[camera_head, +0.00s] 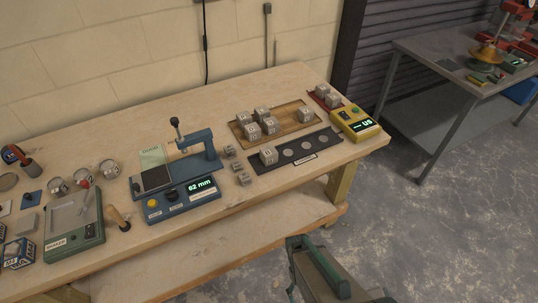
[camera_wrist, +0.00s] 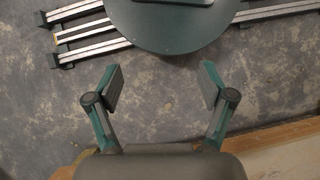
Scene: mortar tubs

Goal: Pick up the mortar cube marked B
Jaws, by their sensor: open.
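Several grey mortar cubes stand on the workbench in the head view. A group of cubes (camera_head: 262,116) is on a wooden board (camera_head: 291,126). One cube (camera_head: 268,155) stands at the left end of a black strip with round pads (camera_head: 326,142). More cubes (camera_head: 333,99) stand on a red tray (camera_head: 318,100) at the back right. Smaller cubes (camera_head: 238,166) sit beside the blue press. The marks are too small to read, so I cannot tell which cube is B. My gripper (camera_wrist: 162,86) is open and empty above the floor in the wrist view, apart from all cubes.
A blue press with a display (camera_head: 178,175) stands left of the cubes. A yellow meter (camera_head: 356,123) is at the bench's right end. A green scale-like device (camera_head: 74,226) and tins are at left. The bench edge (camera_wrist: 285,143) shows in the wrist view. A grey table (camera_head: 450,60) stands at right.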

